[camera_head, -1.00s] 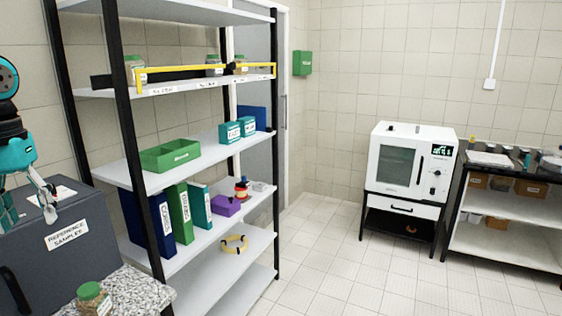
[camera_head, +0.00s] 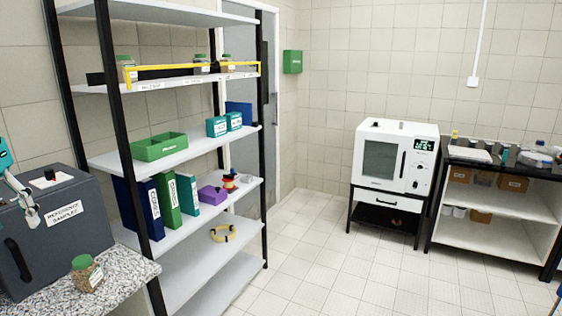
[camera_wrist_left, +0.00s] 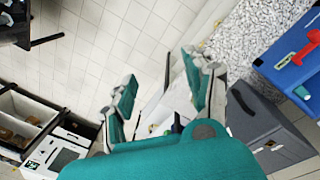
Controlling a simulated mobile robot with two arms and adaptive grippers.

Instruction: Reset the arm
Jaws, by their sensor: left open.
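My left gripper (camera_wrist_left: 158,92) is open in the left wrist view, its two teal and grey fingers spread apart with nothing held between them. In the head view only part of it (camera_head: 17,188) shows at the left edge, overlapping the dark grey reference samples box (camera_head: 30,225). I cannot tell whether it touches the box. The box also shows right of the fingers in the left wrist view (camera_wrist_left: 262,128). My right arm and gripper are in neither view.
A lidded jar (camera_head: 87,275) stands on the speckled counter (camera_head: 125,268) beside the box. A tall shelf rack (camera_head: 192,226) with binders and bins is close on the right. A white oven (camera_head: 397,157) and a bench (camera_head: 490,235) stand farther off. The tiled floor (camera_head: 310,255) between is clear.

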